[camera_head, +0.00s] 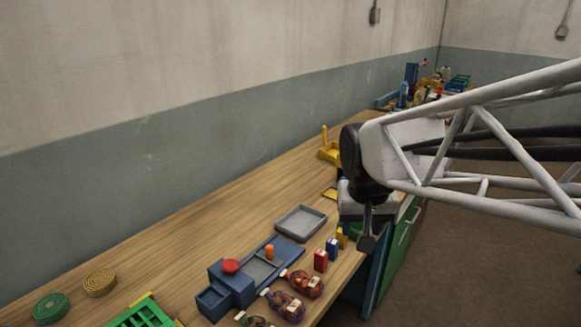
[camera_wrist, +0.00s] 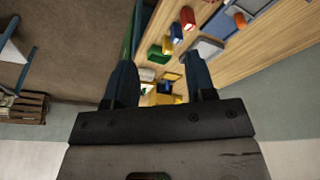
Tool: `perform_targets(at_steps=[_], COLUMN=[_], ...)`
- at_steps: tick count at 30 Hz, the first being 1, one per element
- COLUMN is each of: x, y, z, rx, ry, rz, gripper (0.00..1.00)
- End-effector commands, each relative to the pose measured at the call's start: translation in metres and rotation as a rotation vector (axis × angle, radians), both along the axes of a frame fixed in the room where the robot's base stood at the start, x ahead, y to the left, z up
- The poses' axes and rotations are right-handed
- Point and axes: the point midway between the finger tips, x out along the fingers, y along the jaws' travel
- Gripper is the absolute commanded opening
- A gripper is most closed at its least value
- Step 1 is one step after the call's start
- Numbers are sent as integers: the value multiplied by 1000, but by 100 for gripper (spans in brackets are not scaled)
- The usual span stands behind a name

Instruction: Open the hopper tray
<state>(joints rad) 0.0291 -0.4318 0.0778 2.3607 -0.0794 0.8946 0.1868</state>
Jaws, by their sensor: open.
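A blue machine (camera_head: 238,286) with a red round button sits on the wooden bench, low in the head view. A small open blue box (camera_head: 212,300) is at its front left, and a grey recessed plate with an orange knob (camera_head: 270,251) is to its right. I cannot tell which part is the hopper tray. My gripper (camera_head: 367,238) hangs near the bench's front edge, to the right of the machine and apart from it. In the wrist view its two fingers (camera_wrist: 160,82) are spread, with nothing seen held. The orange knob also shows there (camera_wrist: 240,19).
A grey tray (camera_head: 300,222) lies behind the machine. Red, blue and yellow small blocks (camera_head: 321,260) stand between it and my gripper. Netted sacks (camera_head: 285,305) lie in front. Coiled rolls (camera_head: 99,282) and a green crate (camera_head: 145,315) are at left. Bare bench lies behind.

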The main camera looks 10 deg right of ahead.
Motion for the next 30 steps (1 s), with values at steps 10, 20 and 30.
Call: perform_targets(at_steps=[10,20,30], x=[89,175,262], y=[-16,-33,-54], z=[8,3,-14], rx=[-14,-25,-35], ry=[-12,-29,-51], rz=[-104,-200,-296], gripper=[50,50,50])
